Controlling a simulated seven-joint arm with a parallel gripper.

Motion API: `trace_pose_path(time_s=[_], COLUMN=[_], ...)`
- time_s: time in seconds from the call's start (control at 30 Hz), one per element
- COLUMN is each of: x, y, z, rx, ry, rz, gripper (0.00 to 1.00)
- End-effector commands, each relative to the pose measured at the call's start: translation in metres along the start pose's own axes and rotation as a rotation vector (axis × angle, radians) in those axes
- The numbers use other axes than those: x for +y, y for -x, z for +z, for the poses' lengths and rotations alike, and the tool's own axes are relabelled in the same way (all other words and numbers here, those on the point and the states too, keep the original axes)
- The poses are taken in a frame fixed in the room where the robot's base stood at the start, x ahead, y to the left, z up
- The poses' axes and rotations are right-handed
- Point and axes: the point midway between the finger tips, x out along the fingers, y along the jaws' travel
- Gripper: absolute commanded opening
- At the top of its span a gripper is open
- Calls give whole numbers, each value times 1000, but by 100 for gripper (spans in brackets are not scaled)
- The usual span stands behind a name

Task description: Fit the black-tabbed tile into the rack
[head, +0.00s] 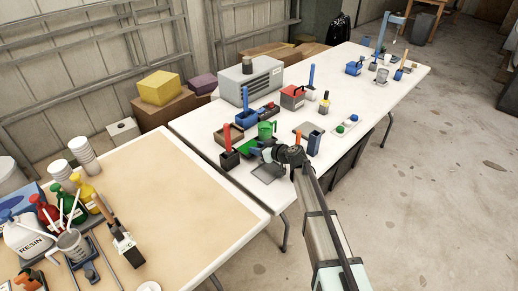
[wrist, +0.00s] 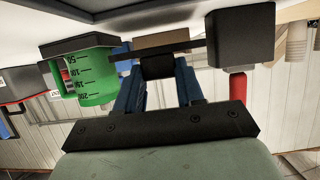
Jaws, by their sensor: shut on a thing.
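My gripper (head: 264,154) is over the white table near its front left edge, by the green measuring cup (head: 266,131). In the wrist view, which is upside down, the blue fingers of my gripper (wrist: 158,72) are shut on a small black block (wrist: 157,66), which looks like the tile's black tab. A thin dark strip beyond it may be the tile seen edge-on; its face is hidden. A large grey box with dark slots (head: 248,78), possibly the rack, stands at the back of the table. The green cup (wrist: 92,78) also shows in the wrist view.
A black block with a red-handled tool (head: 228,150) stands left of my gripper, beside a brown tray (head: 224,139). A dark blue holder (head: 314,143) is to the right. A dark flat square (head: 268,172) is just below my gripper in the picture.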

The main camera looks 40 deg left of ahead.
Motion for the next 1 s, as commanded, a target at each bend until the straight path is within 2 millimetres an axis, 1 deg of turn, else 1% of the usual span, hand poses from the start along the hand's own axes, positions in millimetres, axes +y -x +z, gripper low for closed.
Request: trace_pose_path(time_s=[0.27,0.7,1.0], x=[1,1,1], y=[-13,-45,-54], z=[-5,-18,-23], rx=[0,0,0], ry=[1,0,0], rz=[1,-1,1], gripper=[7,7,7])
